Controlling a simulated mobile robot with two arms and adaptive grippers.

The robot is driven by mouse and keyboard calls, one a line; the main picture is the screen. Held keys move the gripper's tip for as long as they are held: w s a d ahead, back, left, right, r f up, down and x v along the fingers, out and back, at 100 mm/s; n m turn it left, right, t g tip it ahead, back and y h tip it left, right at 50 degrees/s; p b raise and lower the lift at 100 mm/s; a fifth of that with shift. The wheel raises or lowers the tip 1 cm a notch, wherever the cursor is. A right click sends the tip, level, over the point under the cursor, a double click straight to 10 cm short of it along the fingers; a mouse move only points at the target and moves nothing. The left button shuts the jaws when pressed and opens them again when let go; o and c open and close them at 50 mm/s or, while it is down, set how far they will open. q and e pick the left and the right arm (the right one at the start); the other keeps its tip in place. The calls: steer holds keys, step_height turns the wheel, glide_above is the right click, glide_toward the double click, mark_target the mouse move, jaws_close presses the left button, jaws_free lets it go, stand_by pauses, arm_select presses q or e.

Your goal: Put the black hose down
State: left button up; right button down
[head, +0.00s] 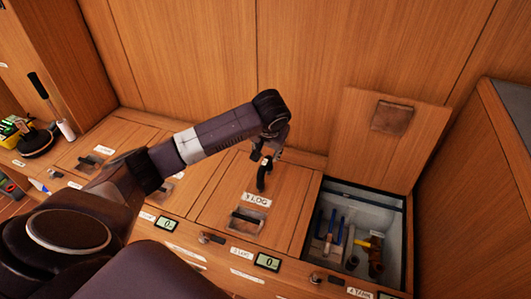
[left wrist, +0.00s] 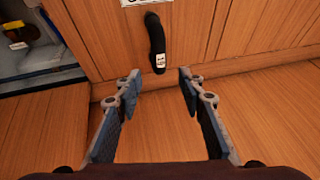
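The black hose (head: 262,180) is a short, curved piece with a small white label near one end. In the left wrist view the hose (left wrist: 155,40) is just beyond the fingertips, with nothing between the fingers. My left gripper (head: 268,150) is above the hose's far end, and its two fingers (left wrist: 158,82) are spread apart. My right gripper is in neither view.
Right of the lid is an open locker (head: 312,215) with several tools inside; its raised lid (head: 350,130) leans against the back wall. Small displays (head: 267,262) line the front edge. A brush (head: 38,140) and other items sit at far left. A wooden side cabinet closes off the right.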

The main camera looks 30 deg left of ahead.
arm_select(q)
steer(key=s+d+f+m+h, duration=0.1)
steer(key=s+d+f, duration=0.2)
steer(key=s+d, duration=0.3)
steer(key=s+d+f+m+h, duration=0.1)
steer(key=s+d+f+m, duration=0.1)
steer(key=s+d+f, duration=0.2)
steer(key=s+d+f+m+h, duration=0.1)
steer(key=s+d+f, duration=0.3)
steer(key=s+d, duration=0.4)
steer(key=shift+s+d+m+h, duration=0.15)
steer(key=shift+s+h, duration=0.15)
steer(key=shift+s, duration=0.45)
steer(key=shift+s+m+h, duration=0.15)
steer(key=shift+s+h, duration=0.15)
steer(key=shift+s, duration=0.45)
steer(key=s+a, duration=0.3)
steer(key=s, duration=0.6)
steer(key=shift+s+y, duration=0.35)
steer(key=shift+y, duration=0.05)
steer(key=shift+r, duration=0.1)
steer(key=shift+c, duration=1)
steer(key=shift+a, duration=0.1)
